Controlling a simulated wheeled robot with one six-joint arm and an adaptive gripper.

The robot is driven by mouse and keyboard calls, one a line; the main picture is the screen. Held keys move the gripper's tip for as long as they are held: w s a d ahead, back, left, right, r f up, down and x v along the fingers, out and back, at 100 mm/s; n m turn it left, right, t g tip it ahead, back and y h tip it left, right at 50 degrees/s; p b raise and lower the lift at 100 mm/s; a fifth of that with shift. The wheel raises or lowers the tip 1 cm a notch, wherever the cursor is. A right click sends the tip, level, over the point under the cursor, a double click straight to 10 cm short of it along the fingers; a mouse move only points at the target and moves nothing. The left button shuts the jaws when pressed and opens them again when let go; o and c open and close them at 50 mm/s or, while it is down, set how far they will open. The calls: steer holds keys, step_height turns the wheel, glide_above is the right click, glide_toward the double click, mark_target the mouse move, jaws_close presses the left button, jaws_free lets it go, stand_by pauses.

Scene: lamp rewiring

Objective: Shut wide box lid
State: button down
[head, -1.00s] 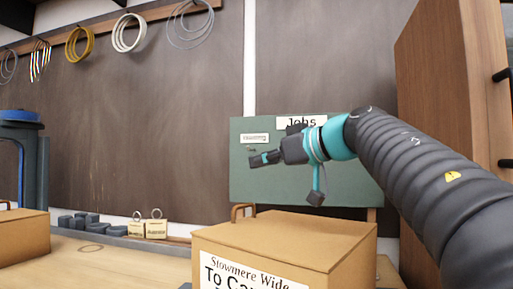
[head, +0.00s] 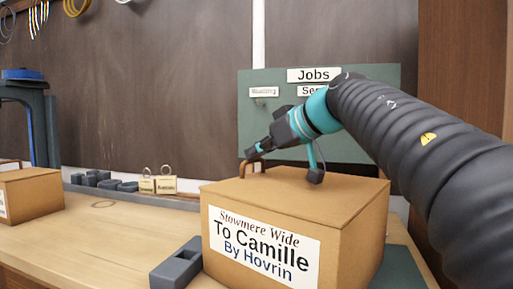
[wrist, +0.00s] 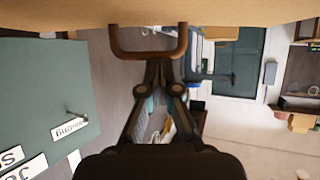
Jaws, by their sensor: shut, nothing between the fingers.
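The wide box (head: 350,235) is a tan cardboard box labelled "Stowmere Wide, To Camille, By Hovrin", on the bench. Its lid (head: 300,198) lies flat across the top and looks shut or nearly so; a small gap cannot be ruled out. A brown handle loop (head: 247,165) stands at the lid's far left edge. My gripper (head: 251,154) is shut and empty, with its fingertips at the handle. In the wrist view the handle (wrist: 148,55) spans just beyond my gripper's tips (wrist: 158,62); whether they touch is unclear.
A grey block (head: 177,268) sits left of the box. Another cardboard box (head: 30,195) stands at the far left. Tags with rings (head: 158,185) and dark pieces lie along the back. A green Jobs board (head: 365,130) stands behind. The bench (head: 110,235) between the boxes is mostly clear.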

steer(key=shift+f, duration=0.15)
steer(key=r, duration=0.4)
steer(key=shift+s+d+r, duration=0.15)
steer(key=shift+s+d, duration=0.1)
steer(key=shift+d, duration=0.05)
steer(key=r+v, duration=0.1)
steer(key=v, duration=0.9)
steer(key=shift+a, duration=0.3)
